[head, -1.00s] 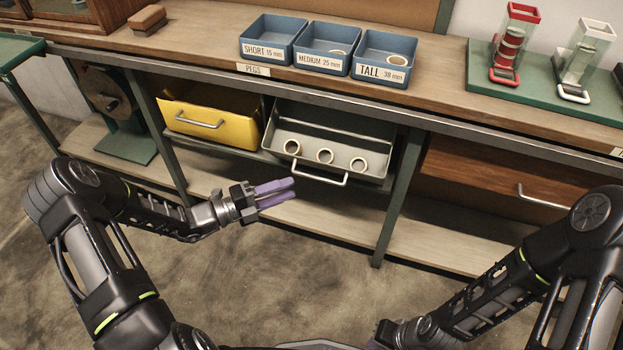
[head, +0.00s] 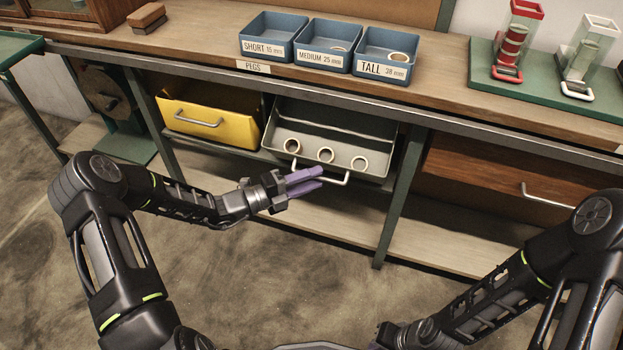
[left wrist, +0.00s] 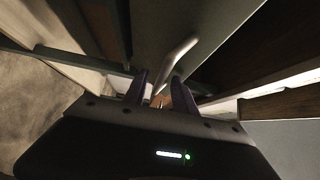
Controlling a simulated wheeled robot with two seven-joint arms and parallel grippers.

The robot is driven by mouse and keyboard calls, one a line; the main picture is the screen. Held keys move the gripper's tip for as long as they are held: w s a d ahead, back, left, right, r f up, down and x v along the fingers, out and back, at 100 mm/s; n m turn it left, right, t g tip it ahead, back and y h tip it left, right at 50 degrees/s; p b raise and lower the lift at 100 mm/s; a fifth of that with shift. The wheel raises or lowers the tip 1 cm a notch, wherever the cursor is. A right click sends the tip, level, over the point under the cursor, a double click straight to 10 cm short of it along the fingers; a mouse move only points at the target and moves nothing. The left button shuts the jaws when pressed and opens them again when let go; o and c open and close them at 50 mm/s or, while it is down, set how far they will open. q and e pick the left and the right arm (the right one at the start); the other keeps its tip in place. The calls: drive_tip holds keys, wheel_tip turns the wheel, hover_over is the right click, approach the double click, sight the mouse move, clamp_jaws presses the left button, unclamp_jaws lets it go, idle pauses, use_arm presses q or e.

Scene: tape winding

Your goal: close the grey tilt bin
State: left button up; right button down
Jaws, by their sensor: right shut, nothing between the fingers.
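My right gripper (head: 378,345) is at the bottom edge, shut and mostly cut off, away from the bin.
A yellow bin (head: 215,118) is left of the grey bin. A green bench leg (head: 398,200) stands to its right, then a wooden drawer (head: 480,175). Blue peg trays (head: 325,58) sit on the bench top above. The floor in front is clear.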

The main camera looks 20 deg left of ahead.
use_arm(q)
clamp_jaws()
idle(1.3)
